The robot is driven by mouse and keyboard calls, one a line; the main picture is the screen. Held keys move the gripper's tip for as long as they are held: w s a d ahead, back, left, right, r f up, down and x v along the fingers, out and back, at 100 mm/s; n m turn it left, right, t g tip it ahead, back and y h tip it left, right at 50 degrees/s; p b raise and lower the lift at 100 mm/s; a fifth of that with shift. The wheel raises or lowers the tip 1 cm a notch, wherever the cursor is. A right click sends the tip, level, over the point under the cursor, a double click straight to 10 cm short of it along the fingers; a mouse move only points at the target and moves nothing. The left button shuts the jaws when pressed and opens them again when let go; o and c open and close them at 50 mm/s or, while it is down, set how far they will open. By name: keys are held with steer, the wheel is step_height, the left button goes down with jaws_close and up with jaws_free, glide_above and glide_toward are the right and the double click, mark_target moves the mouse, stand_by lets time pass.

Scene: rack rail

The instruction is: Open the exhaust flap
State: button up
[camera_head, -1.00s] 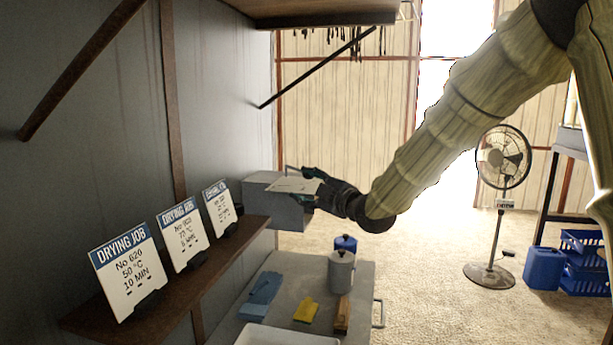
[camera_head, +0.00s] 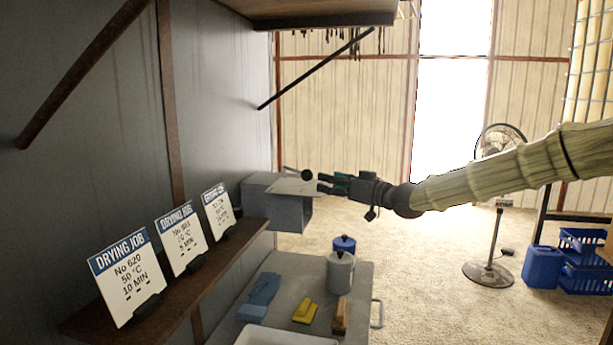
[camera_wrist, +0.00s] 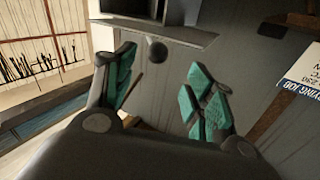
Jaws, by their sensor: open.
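A grey box (camera_head: 277,208) juts from the left wall, with a pale flap plate (camera_head: 295,187) at its top, roughly level. A thin rod with a dark round knob (camera_head: 307,175) shows just above the plate. In the wrist view the flap plate (camera_wrist: 165,34) crosses the top, with a dark box opening (camera_wrist: 132,8) beyond it and the knob (camera_wrist: 157,52) at its edge. My gripper (camera_head: 324,183) is just right of the knob. In the wrist view its green-padded fingers (camera_wrist: 162,82) are spread, empty, with the knob beyond them, apart from both.
A bench (camera_head: 282,273) below holds a grey canister (camera_head: 340,272), a blue-lidded one, a blue cloth and a yellow item. A shelf (camera_head: 185,284) with job signs runs along the left wall. A standing fan (camera_head: 490,272) and blue crates are at right. The floor between is clear.

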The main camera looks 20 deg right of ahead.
mark_target(312, 176)
steer(key=shift+m, duration=0.3)
steer(key=shift+d+p+x, duration=0.1)
steer(key=shift+p+x, duration=0.65)
steer(key=shift+x, duration=1.9)
steer(key=shift+d+p+x, duration=0.15)
steer(key=shift+p+x, duration=0.55)
steer(key=shift+x, duration=1.95)
steer(key=shift+w, duration=0.1)
jaws_close()
